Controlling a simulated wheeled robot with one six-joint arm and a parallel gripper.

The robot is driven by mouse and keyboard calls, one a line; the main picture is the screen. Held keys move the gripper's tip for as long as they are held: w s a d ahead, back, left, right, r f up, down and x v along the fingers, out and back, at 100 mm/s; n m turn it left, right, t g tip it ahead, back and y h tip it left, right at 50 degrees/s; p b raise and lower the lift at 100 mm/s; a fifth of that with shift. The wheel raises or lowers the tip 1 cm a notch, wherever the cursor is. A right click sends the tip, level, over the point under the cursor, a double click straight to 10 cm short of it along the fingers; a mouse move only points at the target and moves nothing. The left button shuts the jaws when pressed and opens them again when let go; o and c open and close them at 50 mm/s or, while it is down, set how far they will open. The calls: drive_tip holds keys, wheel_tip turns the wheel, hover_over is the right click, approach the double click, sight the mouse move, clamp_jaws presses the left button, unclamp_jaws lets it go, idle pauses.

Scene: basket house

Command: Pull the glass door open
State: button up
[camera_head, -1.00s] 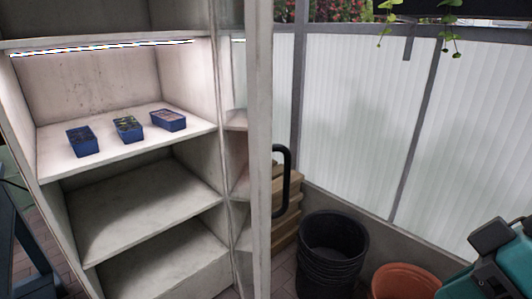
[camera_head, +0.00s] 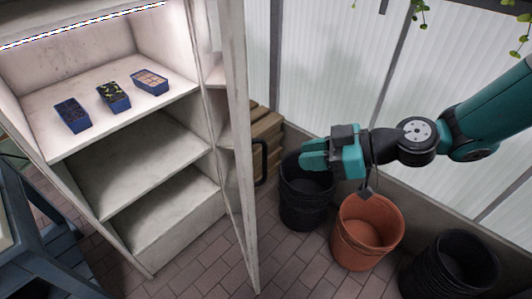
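The glass door (camera_head: 240,172) has a pale frame and is seen nearly edge-on at the right side of the pale shelf cabinet (camera_head: 150,200). It stands out from the cabinet front, which is uncovered. Its black curved handle (camera_head: 260,163) is on the door's right side in the picture. My teal gripper (camera_head: 314,158) is to the right of the handle, apart from it, with its fingers pointing left. The angle hides whether there is a gap between the fingers. Nothing is seen held.
Several blue seedling trays, one of them here (camera_head: 113,97), sit on the lit upper shelf. Wooden crates (camera_head: 267,128), a black pot stack (camera_head: 303,212), an orange pot (camera_head: 365,232) and another black stack (camera_head: 450,268) line the wall. The brick floor (camera_head: 205,265) before the cabinet is clear.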

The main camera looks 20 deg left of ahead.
sight(265, 175)
drive_tip(key=p+x, duration=0.2)
drive_tip(key=x, duration=0.8)
drive_tip(key=shift+f+p, duration=0.1)
drive_tip(key=shift+p, duration=0.25)
drive_tip(key=shift+c, duration=0.5)
